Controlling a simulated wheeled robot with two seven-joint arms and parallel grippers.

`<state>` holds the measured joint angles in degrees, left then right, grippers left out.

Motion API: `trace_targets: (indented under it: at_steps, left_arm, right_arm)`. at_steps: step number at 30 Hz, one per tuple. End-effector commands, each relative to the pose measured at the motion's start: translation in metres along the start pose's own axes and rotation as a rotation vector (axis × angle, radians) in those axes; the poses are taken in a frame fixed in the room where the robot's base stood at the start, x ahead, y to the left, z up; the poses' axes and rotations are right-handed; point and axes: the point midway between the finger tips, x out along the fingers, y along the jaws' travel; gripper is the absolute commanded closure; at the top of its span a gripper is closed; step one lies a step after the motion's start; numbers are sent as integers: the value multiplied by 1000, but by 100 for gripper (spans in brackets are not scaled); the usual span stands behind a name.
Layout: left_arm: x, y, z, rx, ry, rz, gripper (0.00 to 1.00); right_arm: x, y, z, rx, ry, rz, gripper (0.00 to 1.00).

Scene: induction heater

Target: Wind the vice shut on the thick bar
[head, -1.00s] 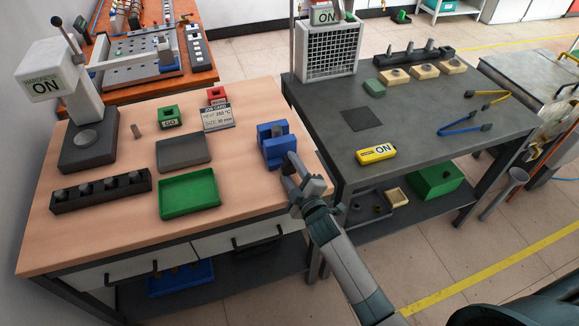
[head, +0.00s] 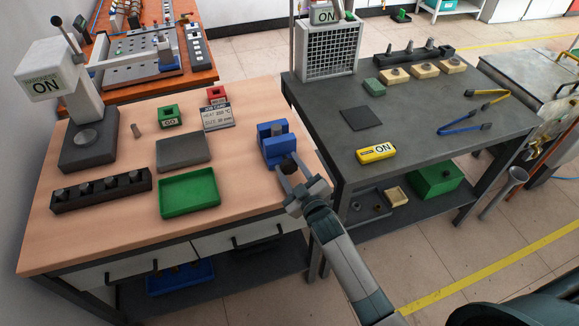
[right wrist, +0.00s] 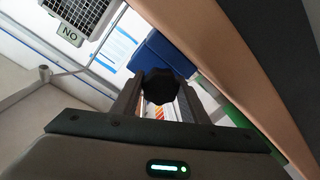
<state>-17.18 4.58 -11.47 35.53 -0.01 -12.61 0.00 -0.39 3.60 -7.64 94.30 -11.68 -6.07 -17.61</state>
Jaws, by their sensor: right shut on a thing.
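The blue vice (head: 270,152) stands at the right edge of the wooden bench. Its dark round knob (head: 288,164) faces the front of the bench. My right gripper (head: 292,173) is shut on the knob, with its two fingers on either side of it. In the right wrist view the knob (right wrist: 160,86) sits between the fingertips, with the blue vice body (right wrist: 152,58) beyond. My left gripper is not in view.
A green tray (head: 188,208), a grey plate (head: 183,152), a rack (head: 100,190) with several cylinders and a hardness tester (head: 88,140) stand on the wooden bench (head: 120,235). A dark table (head: 420,120) lies to the right.

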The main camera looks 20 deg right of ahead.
Motion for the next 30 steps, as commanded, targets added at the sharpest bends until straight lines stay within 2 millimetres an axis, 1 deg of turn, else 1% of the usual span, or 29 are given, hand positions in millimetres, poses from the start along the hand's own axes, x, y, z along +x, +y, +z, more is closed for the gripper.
trace_targets:
  at_steps: [1, 5, 6, 7, 8, 17, 22, 26, 30]
  left_arm:
    - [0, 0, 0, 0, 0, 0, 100]
    - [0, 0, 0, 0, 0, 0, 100]
    - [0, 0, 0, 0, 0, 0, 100]
    - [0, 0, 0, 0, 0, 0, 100]
    - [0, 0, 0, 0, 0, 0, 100]
    - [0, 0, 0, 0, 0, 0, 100]
    - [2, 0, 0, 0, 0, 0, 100]
    - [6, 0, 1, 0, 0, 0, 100]
    - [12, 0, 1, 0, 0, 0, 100]
  right_arm:
    - [-1, -2, 3, 0, -7, -4, 82]
    - [-1, -3, 3, -1, -7, -4, 82]
    - [-1, -3, 3, -1, -7, -4, 51]
    - [-1, -3, 3, -1, -6, -4, 43]
    - [-1, -2, 3, -1, -6, -4, 42]
    - [-1, -1, 1, -2, -2, -2, 42]
    - [-7, -1, 2, -2, -2, -1, 42]
    - [-19, -2, 3, -2, -2, -2, 42]
    - [-39, -3, 3, -2, -2, -2, 42]
